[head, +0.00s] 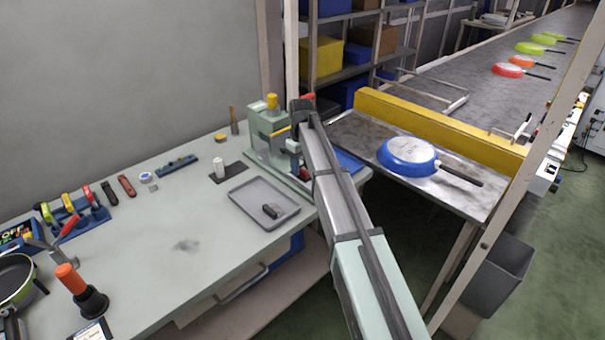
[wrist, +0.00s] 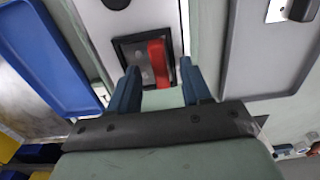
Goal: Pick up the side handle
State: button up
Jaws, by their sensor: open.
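A small dark part that looks like the side handle (head: 270,211) lies in the grey tray (head: 243,192) on the workbench. In the wrist view a black part with a light metal plate (wrist: 302,10) shows at the top right, inside the grey tray (wrist: 233,82). My gripper (wrist: 160,78) is open, with its two blue-grey fingers apart and nothing held between them. It is over the press's dark square recess with a red piece (wrist: 158,62), to the left of the tray. In the head view my arm hides much of the gripper.
The green press (head: 268,140) stands beside my arm. A blue tray (wrist: 50,60) is left of the gripper.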

jog(key=shift+f, duration=0.5)
jog(key=shift+c, duration=0.2)
grip_shut()
